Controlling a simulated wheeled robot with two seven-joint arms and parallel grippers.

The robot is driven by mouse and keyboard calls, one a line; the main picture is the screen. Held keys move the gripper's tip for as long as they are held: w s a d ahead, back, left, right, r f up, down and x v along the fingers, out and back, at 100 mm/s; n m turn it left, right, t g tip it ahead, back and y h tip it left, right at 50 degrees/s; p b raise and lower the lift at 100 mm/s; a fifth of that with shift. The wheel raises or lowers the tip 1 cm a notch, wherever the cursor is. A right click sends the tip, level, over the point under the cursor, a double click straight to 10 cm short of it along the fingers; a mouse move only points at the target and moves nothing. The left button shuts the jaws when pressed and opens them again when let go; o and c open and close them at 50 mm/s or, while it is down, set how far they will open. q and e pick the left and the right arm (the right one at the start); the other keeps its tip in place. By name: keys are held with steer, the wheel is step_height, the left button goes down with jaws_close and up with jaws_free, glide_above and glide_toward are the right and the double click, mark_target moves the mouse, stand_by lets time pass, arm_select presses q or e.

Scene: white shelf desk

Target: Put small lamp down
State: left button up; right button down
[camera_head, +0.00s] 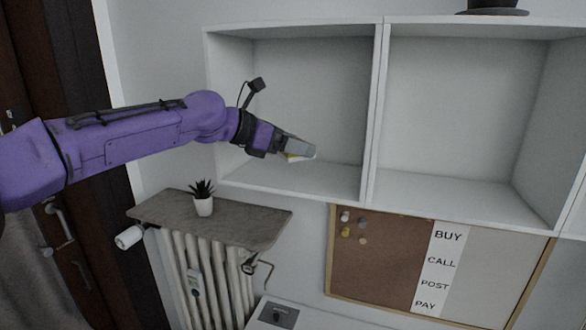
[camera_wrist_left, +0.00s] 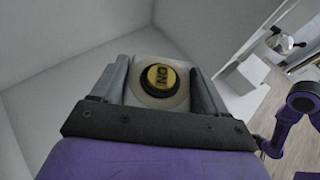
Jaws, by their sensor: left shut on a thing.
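My left gripper (camera_head: 301,150) reaches into the left compartment of the white wall shelf (camera_head: 290,183). It is shut on the small lamp. In the left wrist view the lamp (camera_wrist_left: 143,75) is a pale round body with a black ring and a yellow button marked "ON", between the two grey fingers (camera_wrist_left: 160,85). In the head view only a sliver of the lamp (camera_head: 298,158) shows below the fingers, white with some yellow. The lamp looks to be just above the compartment floor; whether it touches the floor I cannot tell. My right gripper is not clearly seen.
The left compartment is otherwise empty, and so is the right one (camera_head: 450,190). A divider (camera_head: 375,110) stands between them. Below are a radiator (camera_head: 205,270) with a ledge (camera_head: 240,222), a potted plant (camera_head: 203,205) and a corkboard (camera_head: 380,265). A dark object (camera_head: 492,8) sits on top.

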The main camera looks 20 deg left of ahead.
mark_target(291, 181)
arm_select(q)
steer(key=w+f, duration=0.1)
steer(key=w+a+f, duration=0.1)
steer(key=w+f, duration=0.1)
steer(key=shift+a+f, duration=0.25)
steer(key=shift+f, duration=0.4)
steer(key=shift+s+d+f, duration=0.1)
steer(key=shift+f, duration=0.55)
steer(key=shift+s+d+f, duration=0.1)
steer(key=shift+f, duration=0.5)
steer(key=shift+w+a+f, duration=0.2)
steer(key=shift+w+a, duration=0.05)
steer(key=shift+a, duration=0.05)
steer(key=o, duration=1)
steer(key=shift+s, duration=0.1)
steer(key=shift+o, duration=1)
steer(key=shift+s+d+r, duration=0.1)
steer(key=shift+d, duration=0.1)
steer(key=shift+a, duration=0.1)
